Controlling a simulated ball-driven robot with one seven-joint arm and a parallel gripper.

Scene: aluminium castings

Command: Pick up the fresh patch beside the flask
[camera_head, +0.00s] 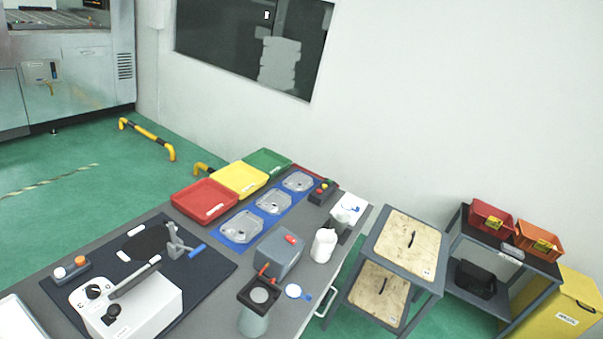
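I cannot tell for sure which thing is the fresh patch. A small white round piece with a blue tab (294,291) lies on the grey bench (212,316), just right of a grey-green cylindrical vessel (252,324) with a dark square top. A white bottle-like container (323,246) stands farther back, and a white sheet with a small blue mark (347,209) lies near the bench's far right corner. Either vessel could be the flask. My gripper is not in view.
A grey box (276,253) and a white machine with a handle (150,308) stand on the bench.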

